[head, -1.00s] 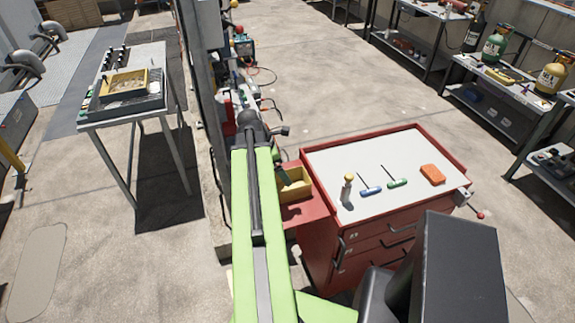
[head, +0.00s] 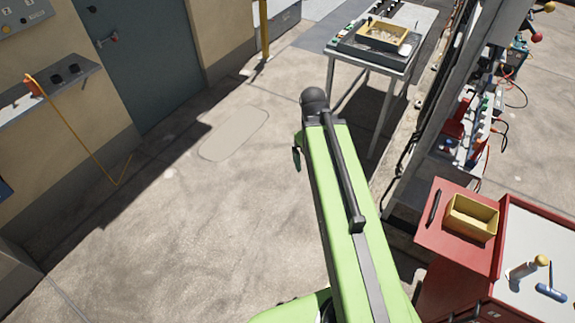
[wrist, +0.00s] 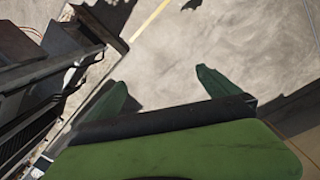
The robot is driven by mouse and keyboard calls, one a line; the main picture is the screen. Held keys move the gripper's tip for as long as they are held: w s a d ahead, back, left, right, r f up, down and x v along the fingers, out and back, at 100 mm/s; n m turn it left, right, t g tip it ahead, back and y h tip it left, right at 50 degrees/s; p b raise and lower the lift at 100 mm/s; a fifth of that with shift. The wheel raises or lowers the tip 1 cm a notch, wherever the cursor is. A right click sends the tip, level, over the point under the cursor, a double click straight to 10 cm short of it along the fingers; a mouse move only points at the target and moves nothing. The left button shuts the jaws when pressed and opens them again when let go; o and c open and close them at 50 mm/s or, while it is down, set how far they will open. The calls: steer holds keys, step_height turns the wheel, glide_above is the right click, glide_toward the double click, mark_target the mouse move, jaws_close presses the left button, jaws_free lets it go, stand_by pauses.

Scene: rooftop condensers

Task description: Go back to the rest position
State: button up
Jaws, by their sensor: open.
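My gripper (wrist: 160,92) is open in the wrist view, with two dark green fingers spread apart. Nothing is between them but bare concrete floor well below. In the head view my green arm reaches up the middle of the picture over open floor. Only a small dark green part of the gripper shows at the left of the arm's end, and the rest is hidden behind it.
The red tool cart (head: 458,285) is at the lower right. Its side shelf holds a yellow bin (head: 471,218) and a dark slim tool (head: 434,207). A metal table (head: 402,66) with a yellow tray stands behind. Floor to the left is clear, up to a wall shelf (head: 55,88).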

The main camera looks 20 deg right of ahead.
steer(key=a+m+y, duration=0.1)
steer(key=a, duration=1.2)
steer(key=shift+w+a+m, duration=0.35)
steer(key=shift+w+m, duration=0.05)
steer(key=shift+f, duration=0.2)
